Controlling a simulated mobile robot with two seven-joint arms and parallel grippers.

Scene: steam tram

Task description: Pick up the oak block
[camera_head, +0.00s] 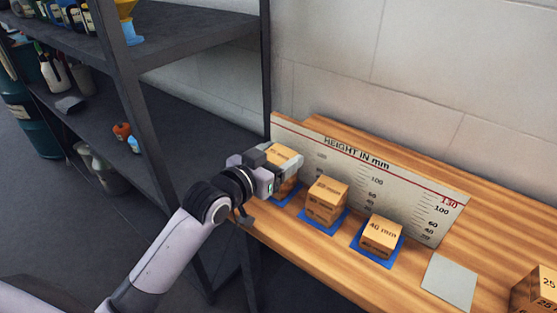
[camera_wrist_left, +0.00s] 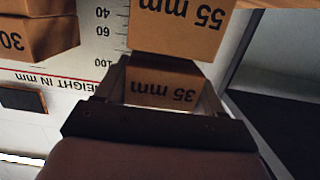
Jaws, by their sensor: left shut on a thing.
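My left gripper (camera_head: 282,161) is at the leftmost stack on the wooden bench. It is shut on a light-brown wooden block marked 35 mm (camera_wrist_left: 163,94), between the fingers in the left wrist view. A larger block marked 55 mm (camera_wrist_left: 176,32) is right against or very near it, below it in the room, as the wrist picture is upside down. I cannot tell whether the two touch. The gripper hides much of this stack in the head view. All the blocks look alike in wood, so I cannot tell oak by its grain. My right gripper is not in view.
A two-block stack (camera_head: 327,199) and a 40 mm block (camera_head: 382,236) stand on blue mats to the right. A height board (camera_head: 345,157) stands close behind. A grey plate (camera_head: 450,282) and more blocks (camera_head: 538,288) lie further right. A dark shelf rack (camera_head: 195,40) is at left.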

